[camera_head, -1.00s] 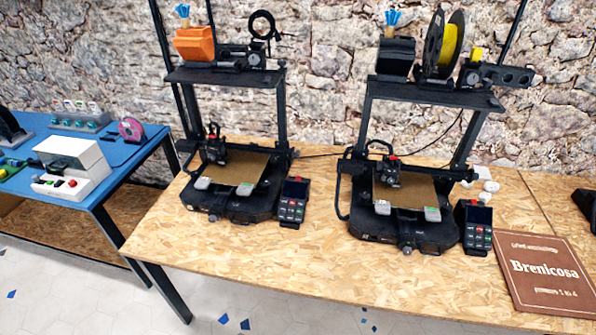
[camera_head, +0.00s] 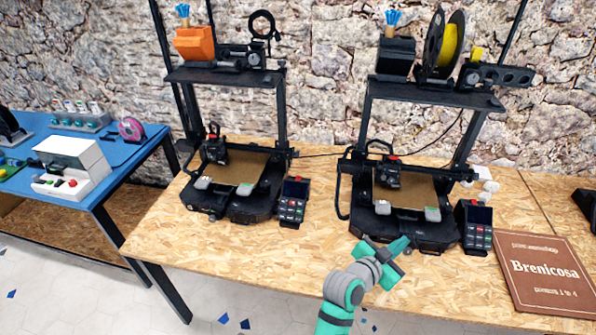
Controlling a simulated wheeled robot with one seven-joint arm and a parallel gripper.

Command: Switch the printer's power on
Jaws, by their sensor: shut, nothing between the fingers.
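Two black 3D printers stand on a chipboard table. The left printer (camera_head: 233,212) has an orange box on top. The right printer (camera_head: 368,225) carries a yellow spool (camera_head: 449,45) on top. Each has a small control panel at its right front, the left panel (camera_head: 293,201) and the right panel (camera_head: 475,228), with a dark screen and several coloured buttons. My gripper (camera_head: 404,245) is shut and empty, right at the front edge of the right printer's base, left of its panel. I cannot tell whether it touches the base. Neither printer's power switch can be made out.
White plugs (camera_head: 487,180) sit behind the right panel. A blue table (camera_head: 98,182) with a white device (camera_head: 72,165) stands at the left. Bare chipboard (camera_head: 300,258) is free in front of the left printer.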

